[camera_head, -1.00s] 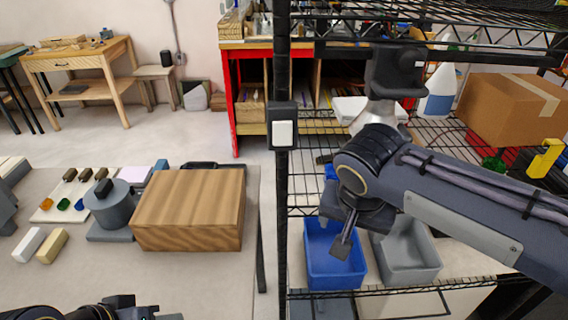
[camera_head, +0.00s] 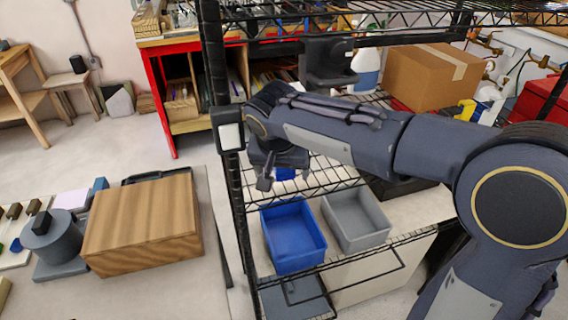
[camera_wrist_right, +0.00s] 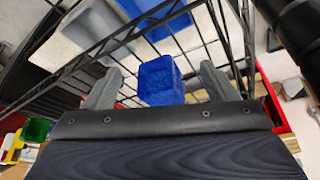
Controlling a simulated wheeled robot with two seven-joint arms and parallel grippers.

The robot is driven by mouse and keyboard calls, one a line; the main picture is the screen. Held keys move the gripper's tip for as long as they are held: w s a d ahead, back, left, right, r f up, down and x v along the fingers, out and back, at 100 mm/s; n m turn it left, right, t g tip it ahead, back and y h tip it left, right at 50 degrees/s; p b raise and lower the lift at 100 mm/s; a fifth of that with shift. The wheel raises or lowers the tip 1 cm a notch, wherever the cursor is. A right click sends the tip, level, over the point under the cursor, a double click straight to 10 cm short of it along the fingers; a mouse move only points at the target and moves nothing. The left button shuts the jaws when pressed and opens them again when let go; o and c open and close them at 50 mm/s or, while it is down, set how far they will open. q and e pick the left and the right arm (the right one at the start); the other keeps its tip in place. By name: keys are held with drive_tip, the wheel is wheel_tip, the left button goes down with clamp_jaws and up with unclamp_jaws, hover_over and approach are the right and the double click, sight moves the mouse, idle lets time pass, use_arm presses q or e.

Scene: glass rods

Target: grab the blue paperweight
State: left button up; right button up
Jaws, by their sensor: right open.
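The blue paperweight (camera_wrist_right: 161,82) is a small blue block in the right wrist view, centred between the two fingers. In the head view only a small part of the blue paperweight (camera_head: 286,173) shows beside and behind my right gripper, on the wire shelf. My right gripper (camera_head: 274,182) is open, its fingers at the shelf. In the right wrist view the open fingers of my right gripper (camera_wrist_right: 162,88) stand on either side of the paperweight, with gaps showing. I cannot tell whether either finger touches it. My left gripper is out of view.
A blue bin (camera_head: 294,256) and a grey bin (camera_head: 378,238) stand below, in front. A black shelf post (camera_head: 222,90) rises left of my right gripper. A cardboard box (camera_head: 420,76) sits farther back. A wooden block (camera_head: 142,262) lies on the left table.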

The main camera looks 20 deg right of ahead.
drive_tip(key=shift+w+d+p, duration=0.2)
drive_tip(key=shift+w+d, duration=0.1)
drive_tip(key=shift+w, duration=0.3)
drive_tip(key=shift+w+d+p, duration=0.15)
drive_tip(key=shift+w+d, duration=0.1)
drive_tip(key=shift+w, duration=0.35)
drive_tip(key=shift+w+f, duration=0.1)
drive_tip(key=shift+f, duration=0.45)
drive_tip(key=c, duration=1.5)
